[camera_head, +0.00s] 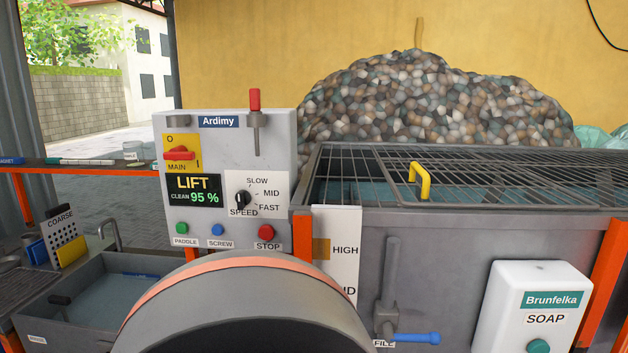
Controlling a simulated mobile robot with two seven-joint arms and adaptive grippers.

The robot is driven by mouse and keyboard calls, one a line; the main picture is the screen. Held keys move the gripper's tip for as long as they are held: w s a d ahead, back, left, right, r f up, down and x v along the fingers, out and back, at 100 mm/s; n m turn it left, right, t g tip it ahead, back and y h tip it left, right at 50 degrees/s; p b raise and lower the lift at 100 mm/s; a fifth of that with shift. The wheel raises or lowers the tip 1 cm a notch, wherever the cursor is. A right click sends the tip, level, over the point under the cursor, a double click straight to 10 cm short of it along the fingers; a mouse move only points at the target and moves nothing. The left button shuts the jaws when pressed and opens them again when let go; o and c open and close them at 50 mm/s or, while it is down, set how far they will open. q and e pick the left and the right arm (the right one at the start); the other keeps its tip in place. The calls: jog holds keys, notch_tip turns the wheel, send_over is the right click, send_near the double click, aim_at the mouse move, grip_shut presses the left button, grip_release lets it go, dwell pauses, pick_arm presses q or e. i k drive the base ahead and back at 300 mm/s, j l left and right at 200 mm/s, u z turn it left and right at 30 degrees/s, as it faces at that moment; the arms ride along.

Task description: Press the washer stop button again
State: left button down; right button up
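The washer control panel (285,150), labelled Ardimy, stands upright left of centre in the head view. The red stop button (266,232) sits at its lower right, above a STOP label. A blue screw button (218,229) and a green paddle button (181,228) sit to its left. The display (196,190) reads LIFT, CLEAN 95 %. The red main switch (179,153) points sideways, and the black speed knob (243,199) is on a SLOW, MID, FAST dial. Neither gripper shows in this view.
A large grey drum-shaped part (240,305) with an orange band fills the bottom front, below the panel. The washer tank's grid lid (480,175) has a yellow handle (420,181). A blue-handled fill valve (416,338) and a soap dispenser (531,308) are right; a sink (100,300) is left.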

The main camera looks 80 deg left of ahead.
aim_at(266, 233)
jog(key=u, duration=2.95)
